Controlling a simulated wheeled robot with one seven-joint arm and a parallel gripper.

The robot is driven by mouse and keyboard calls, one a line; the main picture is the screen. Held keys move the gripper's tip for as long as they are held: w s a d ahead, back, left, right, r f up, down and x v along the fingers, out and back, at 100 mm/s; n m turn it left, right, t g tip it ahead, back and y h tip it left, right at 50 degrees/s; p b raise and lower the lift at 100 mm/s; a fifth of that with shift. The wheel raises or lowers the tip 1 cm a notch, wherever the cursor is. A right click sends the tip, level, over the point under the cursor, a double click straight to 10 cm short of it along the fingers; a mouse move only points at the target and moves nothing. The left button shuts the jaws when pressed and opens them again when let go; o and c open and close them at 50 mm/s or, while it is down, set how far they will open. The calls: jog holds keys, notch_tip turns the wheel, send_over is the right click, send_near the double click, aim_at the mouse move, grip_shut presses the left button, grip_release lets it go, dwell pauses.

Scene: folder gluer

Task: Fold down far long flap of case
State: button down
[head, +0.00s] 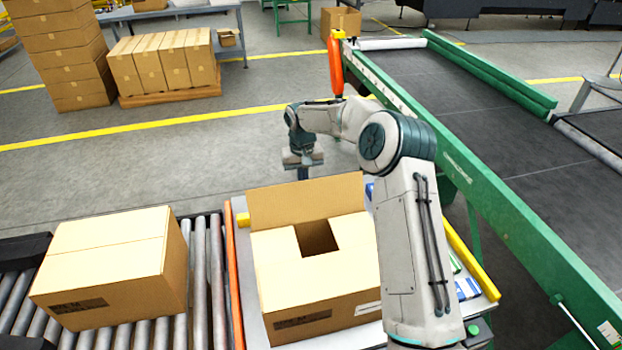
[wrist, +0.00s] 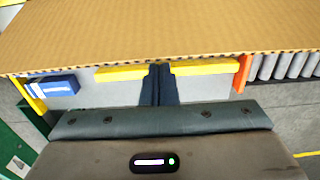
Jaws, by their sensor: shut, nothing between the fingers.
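The open case (head: 315,280) sits on the grey work table at the lower middle of the head view. Its far long flap (head: 306,201) stands up at the back. The other flaps lie folded inward, leaving a dark gap in the middle near the far side. My gripper (head: 303,174) is behind the far flap, pointing down, and its lower end is hidden by the flap. In the wrist view, my gripper (wrist: 158,84) has its fingers together with nothing between them. The flap's cardboard (wrist: 160,32) spans the top of that view; I cannot tell if the fingers touch it.
A closed case (head: 115,265) lies on the roller conveyor (head: 202,270) at left. Yellow stops (wrist: 122,73) and a blue item (wrist: 53,88) lie on the table (wrist: 100,94). The green-framed belt conveyor (head: 480,190) runs along the right.

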aim_at(308, 202)
jog(key=s+b, duration=0.1)
jog(key=s, duration=0.2)
jog(key=s+d+b, duration=0.1)
jog(key=s+b, duration=0.1)
jog(key=s, duration=0.1)
jog(key=shift+s+d+f+b, duration=0.1)
jog(key=shift+d+f+b, duration=0.05)
jog(key=shift+b, duration=0.15)
jog(key=shift+s+d, duration=0.1)
jog(key=shift+s, duration=0.55)
